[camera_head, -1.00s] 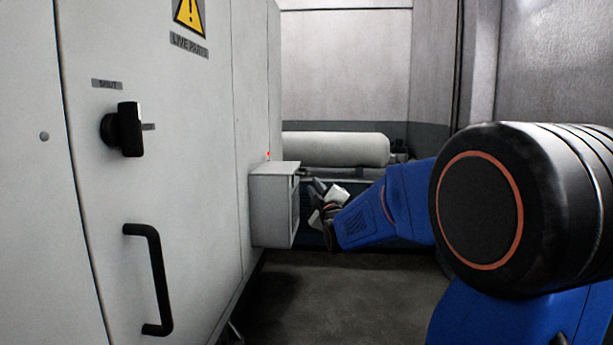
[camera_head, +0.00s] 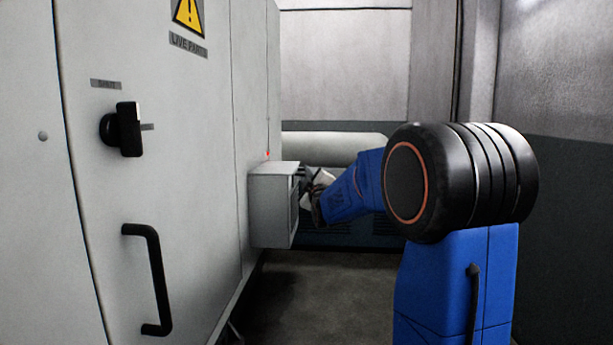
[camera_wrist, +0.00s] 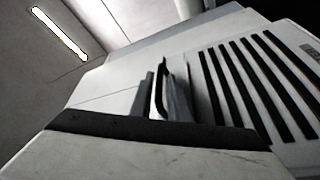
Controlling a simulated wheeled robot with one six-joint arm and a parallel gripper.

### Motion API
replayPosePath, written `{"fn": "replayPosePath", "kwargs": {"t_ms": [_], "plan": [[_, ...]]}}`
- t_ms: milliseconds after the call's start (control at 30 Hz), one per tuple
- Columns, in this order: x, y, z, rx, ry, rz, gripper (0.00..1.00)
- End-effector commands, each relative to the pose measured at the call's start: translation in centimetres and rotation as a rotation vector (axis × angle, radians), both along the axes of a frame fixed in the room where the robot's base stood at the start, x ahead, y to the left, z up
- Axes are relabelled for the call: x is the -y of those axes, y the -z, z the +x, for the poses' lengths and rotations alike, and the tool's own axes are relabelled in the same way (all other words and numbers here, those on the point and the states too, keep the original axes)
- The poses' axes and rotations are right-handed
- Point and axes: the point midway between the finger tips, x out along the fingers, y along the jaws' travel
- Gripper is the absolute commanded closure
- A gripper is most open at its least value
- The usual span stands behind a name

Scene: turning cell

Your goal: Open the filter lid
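The filter box (camera_head: 270,210) is a pale grey box standing out from the side of the large cabinet, in the middle of the head view. Its slotted face, which I take to be the filter lid (camera_wrist: 235,85), fills the right of the wrist view with several dark slots and a small label at its edge. My gripper (camera_head: 308,180) is close to the right side of the box in the head view. In the wrist view my gripper's fingers (camera_wrist: 165,92) show as dark and grey pieces in front of the lid. Whether they touch it or hold anything is unclear.
The cabinet (camera_head: 150,60) fills the left, with a black rotary switch (camera_head: 128,130), a black handle (camera_head: 155,280) and a warning sign (camera_head: 188,14). A pale horizontal cylinder (camera_head: 320,145) lies behind the box. The floor (camera_head: 320,300) in front is clear.

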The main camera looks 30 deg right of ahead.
Motion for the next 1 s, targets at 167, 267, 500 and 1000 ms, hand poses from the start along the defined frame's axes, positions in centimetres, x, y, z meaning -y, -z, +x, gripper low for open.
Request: {"fn": "replayPosePath", "kwargs": {"t_ms": [167, 267, 500, 1000], "plan": [[0.0, 0.0, -0.02, 0.0, 0.0, 0.0, 1.0], [-0.01, 0.01, -0.02, 0.0, 0.0, 0.0, 1.0], [-0.01, 0.03, -0.03, 0.0, 0.0, 0.0, 1.0], [-0.01, 0.05, -0.04, -0.001, -0.001, 0.0, 1.0]]}}
